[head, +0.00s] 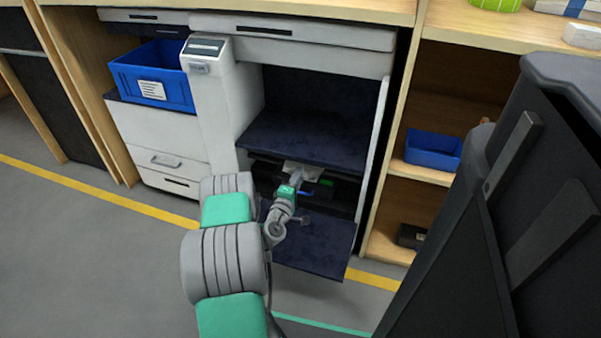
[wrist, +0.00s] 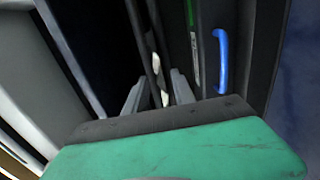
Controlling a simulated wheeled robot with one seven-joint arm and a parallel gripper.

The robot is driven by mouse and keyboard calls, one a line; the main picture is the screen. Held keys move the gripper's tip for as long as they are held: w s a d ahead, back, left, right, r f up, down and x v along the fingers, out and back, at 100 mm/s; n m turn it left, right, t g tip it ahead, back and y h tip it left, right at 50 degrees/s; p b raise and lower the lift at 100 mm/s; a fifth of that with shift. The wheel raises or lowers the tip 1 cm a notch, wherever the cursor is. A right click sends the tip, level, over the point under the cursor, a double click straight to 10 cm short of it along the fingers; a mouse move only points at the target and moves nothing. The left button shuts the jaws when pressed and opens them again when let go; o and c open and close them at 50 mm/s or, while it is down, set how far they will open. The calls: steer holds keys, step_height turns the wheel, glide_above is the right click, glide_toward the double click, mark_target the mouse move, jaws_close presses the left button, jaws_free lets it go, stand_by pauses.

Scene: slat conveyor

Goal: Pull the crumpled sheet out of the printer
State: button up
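The printer (head: 225,90) is a tall white and grey machine with its lower front flap (head: 318,245) folded down. The crumpled sheet (head: 305,170) shows as a white patch inside the dark lower opening. In the wrist view, narrow white strips of the sheet (wrist: 157,82) show in a dark gap ahead of my fingers. My gripper (head: 296,176) reaches into the opening at the sheet. In the wrist view my gripper (wrist: 158,82) has its two grey fingers apart, with the white strips between and beyond them. I cannot see contact; most of the sheet is hidden.
Inside the printer, a blue handle (wrist: 221,60) and a green strip (wrist: 192,50) lie beside the gap, right of my fingers. Wooden shelves with a smaller blue bin (head: 433,150) stand right. The floor in front is clear.

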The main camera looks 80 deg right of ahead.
steer(key=shift+d, duration=0.6)
steer(key=shift+f, duration=0.1)
jaws_close()
stand_by(0.3)
